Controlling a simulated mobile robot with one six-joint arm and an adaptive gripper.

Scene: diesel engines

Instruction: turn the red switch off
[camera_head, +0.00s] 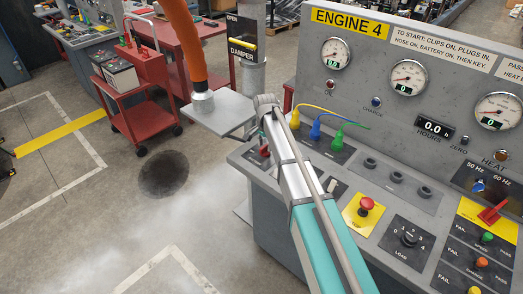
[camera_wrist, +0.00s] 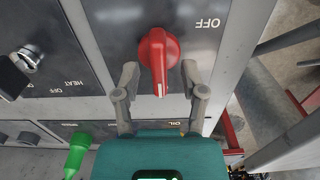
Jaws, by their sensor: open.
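The red switch (camera_wrist: 158,50) is a rotary knob on a dark plate in the wrist view. Its long grip, with a white mark at the tip, points down the picture, toward my gripper body. The word OFF, upside down, is printed to its upper right. My gripper (camera_wrist: 159,72) is open, with one finger on each side of the knob's grip. I cannot tell whether either finger touches it. In the head view a small red part (camera_head: 264,150) shows on the console left of my arm, and my gripper's fingers cannot be made out there.
A key switch (camera_wrist: 28,58) marked HEAT and OFF and a green plug (camera_wrist: 76,153) lie left of the knob. The console (camera_head: 280,205) also carries coloured leads, a red mushroom button (camera_head: 366,205) and a red lever (camera_head: 492,214). A red trolley (camera_head: 135,105) stands at left.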

